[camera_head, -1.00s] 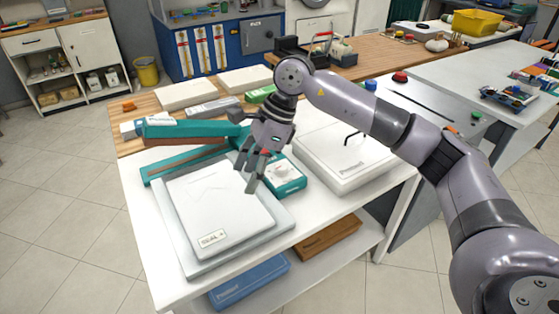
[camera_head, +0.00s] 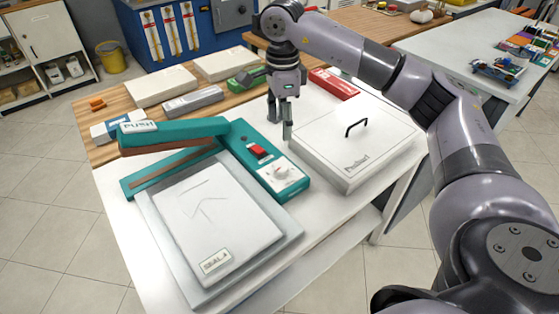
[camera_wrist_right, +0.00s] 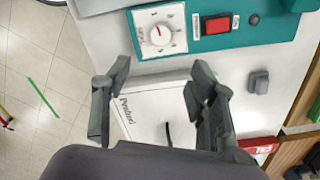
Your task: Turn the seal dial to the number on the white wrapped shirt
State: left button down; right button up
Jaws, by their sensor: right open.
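The white wrapped shirt (camera_head: 222,222) lies flat on a grey pad; its label (camera_head: 215,261) reads SEAL with a small digit, perhaps 4. Right of it stands the teal sealer (camera_head: 240,143), its arm raised. The white seal dial (camera_head: 280,172) is on the sealer's front panel. My right gripper (camera_head: 286,131) is open and empty, pointing down behind the dial, right of the red switch (camera_head: 257,151). My left gripper is out of view.
A white box (camera_head: 358,150) with a black handle stands close to the right of the sealer. A red box (camera_head: 334,84) lies behind it. Several pale packages and a grey case (camera_head: 193,101) lie on the wooden counter. A small grey block (camera_wrist_right: 258,81) stands near the sealer.

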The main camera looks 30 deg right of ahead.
send_over(281, 167)
notch_tip(281, 167, down, 6)
jog(key=shift+s+f+p, duration=0.1)
jog(key=shift+p, duration=0.2)
notch_tip(281, 167, down, 7)
jog(key=shift+f+p, duration=0.1)
jog(key=shift+p, duration=0.35)
jog(key=shift+f, duration=0.5)
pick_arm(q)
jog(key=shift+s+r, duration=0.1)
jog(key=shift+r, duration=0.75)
pick_arm(e)
jog(key=c, duration=1.2)
